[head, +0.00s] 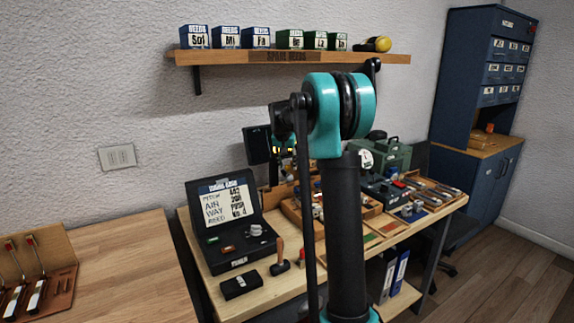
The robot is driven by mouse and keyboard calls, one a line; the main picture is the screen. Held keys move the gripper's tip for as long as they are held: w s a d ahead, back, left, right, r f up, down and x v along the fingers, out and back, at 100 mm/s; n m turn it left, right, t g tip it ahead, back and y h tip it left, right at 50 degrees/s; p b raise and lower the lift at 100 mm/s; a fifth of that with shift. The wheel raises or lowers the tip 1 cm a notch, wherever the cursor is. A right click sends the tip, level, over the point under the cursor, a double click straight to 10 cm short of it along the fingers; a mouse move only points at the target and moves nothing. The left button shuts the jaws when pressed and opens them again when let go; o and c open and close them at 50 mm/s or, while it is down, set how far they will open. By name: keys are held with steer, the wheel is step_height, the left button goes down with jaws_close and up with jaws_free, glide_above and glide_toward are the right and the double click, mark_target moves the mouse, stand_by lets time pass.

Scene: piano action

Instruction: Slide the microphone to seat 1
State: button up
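My arm stands upright in the middle of the head view and covers part of the workbench (215,293). I cannot make out my gripper's fingers. I cannot pick out the microphone or seat 1 for certain. On the left of the bench an open black case (220,262) holds small parts, with a lettered card (228,205) in its lid. In front of it lie a small black box (241,285) and a wooden-handled tool with a dark head (280,262). A dark panel (257,144) rises behind, partly hidden by my arm.
Right of my arm stand a green case (392,153) and trays of tools (436,190). A wall shelf (230,57) carries several labelled boxes. A blue cabinet (463,90) stands at the right. The left table (125,265) has clear wood beside a tool rack (60,285).

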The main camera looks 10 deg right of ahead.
steer(key=shift+r, duration=0.1)
steer(key=v, duration=1.1)
steer(key=shift+s+r, duration=0.2)
steer(key=shift+r, duration=0.15)
steer(key=shift+s+a, duration=0.1)
